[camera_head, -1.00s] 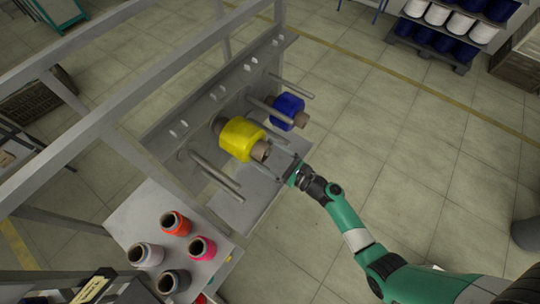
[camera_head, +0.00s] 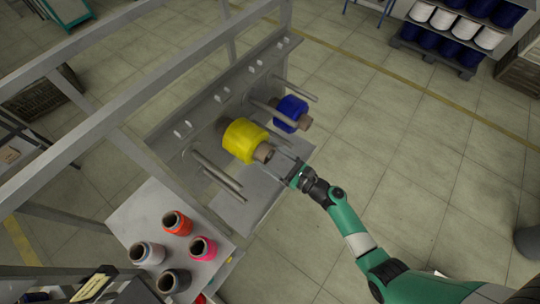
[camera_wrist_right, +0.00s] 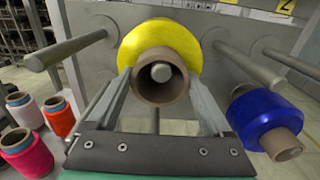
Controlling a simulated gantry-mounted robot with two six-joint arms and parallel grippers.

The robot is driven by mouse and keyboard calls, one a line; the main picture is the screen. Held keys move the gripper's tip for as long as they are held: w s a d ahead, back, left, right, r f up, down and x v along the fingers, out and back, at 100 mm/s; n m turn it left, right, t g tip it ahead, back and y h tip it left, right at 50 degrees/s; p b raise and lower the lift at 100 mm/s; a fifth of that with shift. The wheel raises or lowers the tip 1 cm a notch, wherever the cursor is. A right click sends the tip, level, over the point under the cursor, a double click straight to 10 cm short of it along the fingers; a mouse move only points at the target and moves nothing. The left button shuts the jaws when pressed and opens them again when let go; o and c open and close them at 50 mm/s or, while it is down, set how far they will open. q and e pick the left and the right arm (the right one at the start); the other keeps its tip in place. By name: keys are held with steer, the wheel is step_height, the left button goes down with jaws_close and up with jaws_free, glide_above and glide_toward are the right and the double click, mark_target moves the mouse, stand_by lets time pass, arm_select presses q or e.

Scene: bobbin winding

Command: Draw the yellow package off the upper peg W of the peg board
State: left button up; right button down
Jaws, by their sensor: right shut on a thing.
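The yellow package (camera_head: 245,141) is wound on a brown tube (camera_head: 264,153) that sticks out at both ends. It sits on a peg of the grey peg board (camera_head: 205,105). In the right wrist view the yellow package (camera_wrist_right: 181,33) faces me, and the peg's end (camera_wrist_right: 161,73) shows inside the open tube (camera_wrist_right: 160,95). My right gripper (camera_head: 277,160) is shut on the tube's near end, one finger on each side. The fingers also show in the right wrist view (camera_wrist_right: 160,88). Most of the peg is hidden inside the package. My left gripper is not in view.
A blue package (camera_head: 291,113) sits on a neighbouring peg, close to the yellow one. Bare pegs (camera_head: 217,175) stick out on the other side. A grey shelf (camera_head: 128,215) at lower left holds several coloured cones. The floor right of the board is open.

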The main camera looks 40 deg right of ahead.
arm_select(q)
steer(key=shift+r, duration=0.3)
arm_select(e)
steer(key=shift+r, duration=0.4)
arm_select(q)
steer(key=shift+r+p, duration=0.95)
steer(key=shift+p, duration=0.2)
arm_select(e)
steer(key=s+d, duration=0.1)
steer(key=s, duration=0.7)
steer(key=shift+d, duration=0.2)
